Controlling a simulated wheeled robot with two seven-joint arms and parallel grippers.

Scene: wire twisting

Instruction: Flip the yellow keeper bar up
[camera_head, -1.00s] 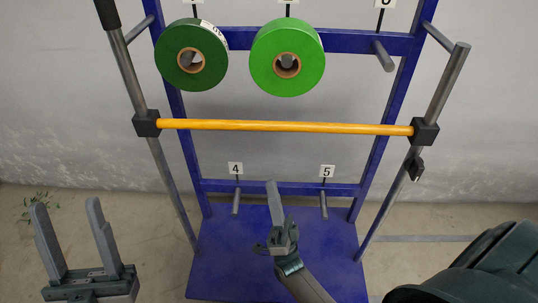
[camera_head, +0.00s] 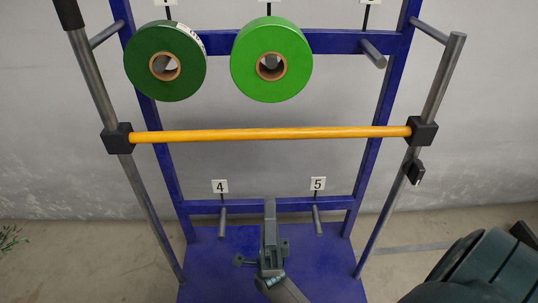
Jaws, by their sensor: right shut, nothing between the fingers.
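The yellow keeper bar (camera_head: 270,134) runs level across the front of the blue rack, below the two green rolls. Its ends sit in black blocks, one on the left grey post (camera_head: 118,138) and one on the right grey post (camera_head: 422,134). My right gripper (camera_head: 269,205) is in the lower middle, pointing up, below the bar and apart from it. Its fingers are shut and empty. My left gripper is out of view.
A dark green roll (camera_head: 136,62) and a bright green roll (camera_head: 271,92) hang on upper pegs. The upper right peg (camera_head: 373,54) and the lower pegs 4 (camera_head: 222,222) and 5 (camera_head: 317,221) are bare. The blue base plate (camera_head: 215,265) lies below.

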